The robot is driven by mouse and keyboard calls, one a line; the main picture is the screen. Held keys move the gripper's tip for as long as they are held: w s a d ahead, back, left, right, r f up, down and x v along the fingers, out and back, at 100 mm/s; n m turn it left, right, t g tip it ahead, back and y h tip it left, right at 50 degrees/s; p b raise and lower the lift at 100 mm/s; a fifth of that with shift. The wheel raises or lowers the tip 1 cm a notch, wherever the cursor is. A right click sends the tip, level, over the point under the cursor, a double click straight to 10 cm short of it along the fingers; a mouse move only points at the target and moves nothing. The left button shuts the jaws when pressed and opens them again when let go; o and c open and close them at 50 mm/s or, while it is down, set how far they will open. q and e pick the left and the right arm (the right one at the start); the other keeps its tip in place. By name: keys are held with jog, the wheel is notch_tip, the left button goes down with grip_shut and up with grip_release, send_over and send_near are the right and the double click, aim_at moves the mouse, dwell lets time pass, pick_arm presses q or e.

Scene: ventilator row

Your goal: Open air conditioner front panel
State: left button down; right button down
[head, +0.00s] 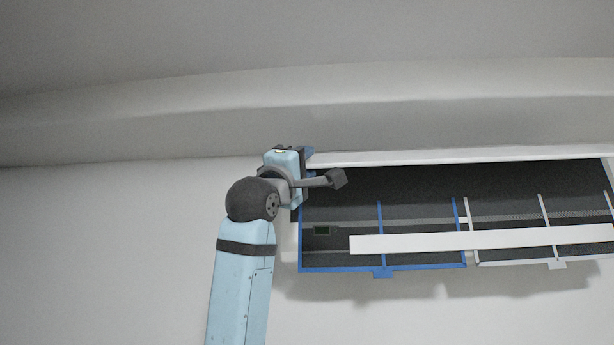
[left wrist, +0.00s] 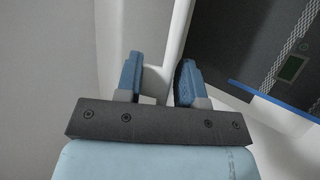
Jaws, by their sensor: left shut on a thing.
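The white air conditioner (head: 300,243) is on the wall at the right of the head view. Its front panel (head: 450,157) is swung up and shows nearly edge-on as a thin white strip along the top. The dark inside is exposed below it. My left gripper (head: 308,152) is at the panel's left end. In the left wrist view my left gripper (left wrist: 158,70) has its two blue fingers on either side of a white part of the panel (left wrist: 155,86) and is shut on it. My right gripper is in neither view.
Inside the unit are a blue-framed filter (head: 383,235), a white-framed filter (head: 543,222) and a white horizontal bar (head: 430,242). The ceiling ledge (head: 300,125) runs close above. The wall left of my arm is bare.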

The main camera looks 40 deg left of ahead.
pick_arm(q)
jog(key=shift+s+r, duration=0.15)
jog(key=c, duration=0.9)
grip_release()
jog(key=shift+s+d, duration=0.15)
jog(key=shift+s, duration=0.2)
jog(key=shift+w, duration=0.1)
jog(key=b+v, duration=0.6)
jog(key=v, duration=0.7)
jog(key=shift+f, duration=0.4)
